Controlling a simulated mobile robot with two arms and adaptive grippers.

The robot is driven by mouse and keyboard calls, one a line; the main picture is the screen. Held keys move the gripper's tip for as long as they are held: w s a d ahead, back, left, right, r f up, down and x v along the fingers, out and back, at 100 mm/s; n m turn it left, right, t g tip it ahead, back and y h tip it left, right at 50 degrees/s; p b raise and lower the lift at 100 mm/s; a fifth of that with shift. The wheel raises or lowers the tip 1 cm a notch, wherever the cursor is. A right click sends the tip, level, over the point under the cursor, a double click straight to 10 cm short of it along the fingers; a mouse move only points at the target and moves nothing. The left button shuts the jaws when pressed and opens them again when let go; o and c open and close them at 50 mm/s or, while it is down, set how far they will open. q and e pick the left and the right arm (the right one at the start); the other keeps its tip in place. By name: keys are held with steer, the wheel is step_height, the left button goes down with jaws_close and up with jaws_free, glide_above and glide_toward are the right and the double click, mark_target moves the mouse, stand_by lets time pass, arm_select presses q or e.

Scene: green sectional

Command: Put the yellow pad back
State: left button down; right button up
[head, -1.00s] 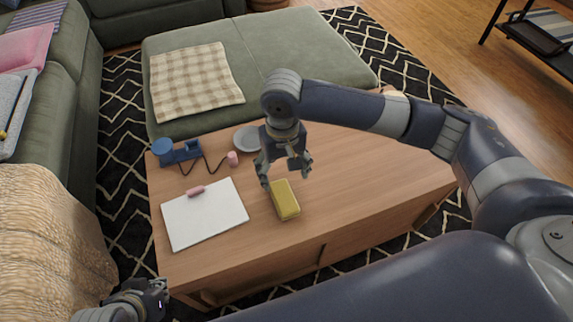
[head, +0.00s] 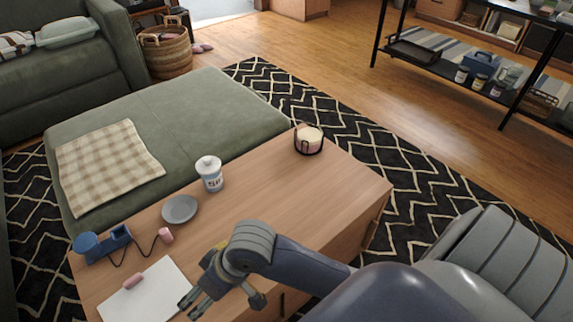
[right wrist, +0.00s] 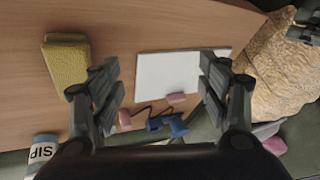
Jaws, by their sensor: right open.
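The yellow pad (right wrist: 67,62) lies flat on the wooden coffee table (head: 290,185). In the right wrist view it is at the upper left, outside and left of the fingers. In the head view my right arm hides most or all of it. My right gripper (head: 222,298) is over the table's near part, beside the white sheet (head: 160,290). In the right wrist view my right gripper (right wrist: 158,78) is open with nothing between its fingers. A dark piece at the upper right of that view looks like my left gripper (right wrist: 305,27); its fingers are unclear.
On the table are a grey dish (head: 180,209), a white lidded jar (head: 210,174), a candle in a holder (head: 309,140), a blue device (head: 103,243) with a cord, and pink pieces (head: 133,281). The table's right half is mostly clear.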

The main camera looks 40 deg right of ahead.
steer(key=s+d+f+m+h, duration=0.1)
steer(key=s+d+h, duration=0.1)
steer(key=s+d, duration=0.2)
steer(key=s+d+f+t+h, duration=0.1)
steer(key=s+d, duration=0.3)
steer(key=d, duration=0.7)
steer(key=shift+s+d+f+m+h, duration=0.15)
steer(key=shift+f+m+h, duration=0.25)
steer(key=shift+f+h, duration=0.25)
steer(key=shift+s, duration=0.1)
